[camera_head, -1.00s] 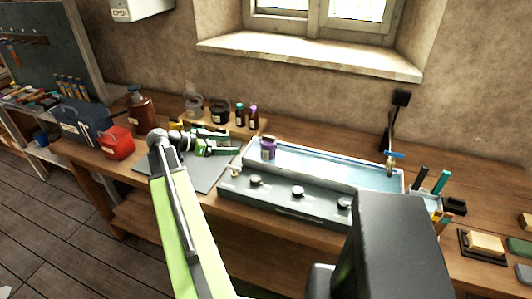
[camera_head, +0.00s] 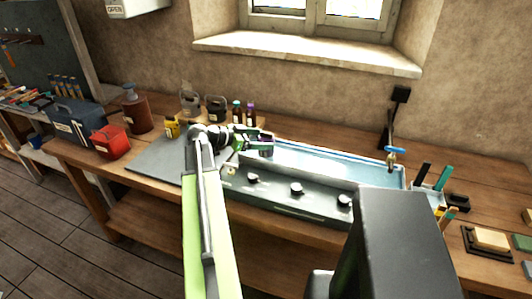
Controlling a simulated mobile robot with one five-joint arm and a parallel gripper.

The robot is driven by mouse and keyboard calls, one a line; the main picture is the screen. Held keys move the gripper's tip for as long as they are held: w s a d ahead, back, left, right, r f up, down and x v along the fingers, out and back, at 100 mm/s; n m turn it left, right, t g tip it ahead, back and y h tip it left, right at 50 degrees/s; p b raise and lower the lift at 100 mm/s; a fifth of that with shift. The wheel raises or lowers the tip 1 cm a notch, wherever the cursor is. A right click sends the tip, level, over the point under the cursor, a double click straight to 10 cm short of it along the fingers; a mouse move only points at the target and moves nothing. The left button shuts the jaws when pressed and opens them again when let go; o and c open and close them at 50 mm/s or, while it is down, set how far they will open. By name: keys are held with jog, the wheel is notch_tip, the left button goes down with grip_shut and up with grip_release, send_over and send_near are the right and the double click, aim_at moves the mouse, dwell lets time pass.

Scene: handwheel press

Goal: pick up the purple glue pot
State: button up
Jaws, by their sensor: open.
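The purple glue pot (camera_head: 266,151) stands at the left end of the long blue-lined tray (camera_head: 330,164) on the workbench. My gripper (camera_head: 261,142) is open and reaches in from the left at the pot. Its dark fingers overlap the pot in the picture and hide part of it. I cannot tell whether they touch it or lie on both sides of it.
The tray's dark front has several round knobs (camera_head: 297,189). Small bottles (camera_head: 250,114) and jars stand behind my gripper. A yellow pot (camera_head: 172,127) is left of it. A grey mat (camera_head: 155,160) lies bare at left.

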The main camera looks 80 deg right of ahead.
aim_at(273, 139)
jog(key=b+x, duration=0.1)
jog(key=x, duration=0.4)
jog(key=shift+s+b, duration=0.15)
jog(key=shift+b, duration=0.15)
jog(key=shift+r, duration=0.1)
grip_shut()
